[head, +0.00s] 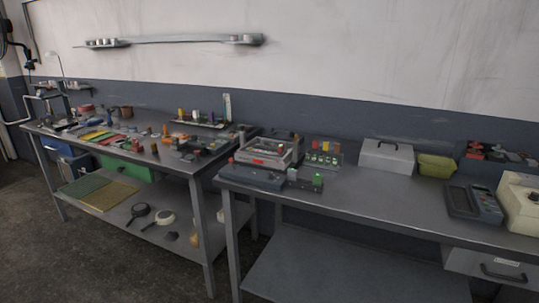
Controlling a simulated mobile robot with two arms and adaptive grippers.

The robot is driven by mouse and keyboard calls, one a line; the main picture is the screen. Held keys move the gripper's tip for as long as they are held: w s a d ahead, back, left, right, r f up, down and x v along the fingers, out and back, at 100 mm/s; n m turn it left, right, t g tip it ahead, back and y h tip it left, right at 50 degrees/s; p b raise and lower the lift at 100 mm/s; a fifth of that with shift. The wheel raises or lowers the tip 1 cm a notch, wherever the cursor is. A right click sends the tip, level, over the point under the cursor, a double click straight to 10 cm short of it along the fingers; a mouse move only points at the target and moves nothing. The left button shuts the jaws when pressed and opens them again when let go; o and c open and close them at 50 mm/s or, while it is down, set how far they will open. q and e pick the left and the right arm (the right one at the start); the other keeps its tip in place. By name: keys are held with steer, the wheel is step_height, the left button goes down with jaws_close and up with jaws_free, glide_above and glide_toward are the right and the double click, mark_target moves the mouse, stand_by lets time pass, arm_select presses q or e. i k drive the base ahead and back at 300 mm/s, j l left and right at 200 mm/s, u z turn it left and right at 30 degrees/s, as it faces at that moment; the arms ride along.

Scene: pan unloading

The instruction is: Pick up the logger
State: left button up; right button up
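No label marks any device as the logger, and I cannot tell for certain which one it is. A small dark grey box with a lit green button (308,181) sits at the front left of the right bench. A dark handheld device with a screen and keypad (484,204) lies farther right on the same bench, beside a cream-coloured unit. Neither of my grippers is in view, and nothing touches either device.
The right bench (375,194) has clear top between the two devices. A grey case (387,157) and a yellow-green bin (437,167) stand along its back. An open box (265,154) is at its left. The left bench (180,160) is crowded with small parts. Floor shows at front left.

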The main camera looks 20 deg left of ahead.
mark_target(258, 149)
steer(key=i+j, duration=0.15)
steer(key=j, duration=0.25)
steer(key=i+j, duration=0.1)
steer(key=j, duration=0.3)
steer(key=i+j, duration=0.15)
steer(key=j, duration=0.25)
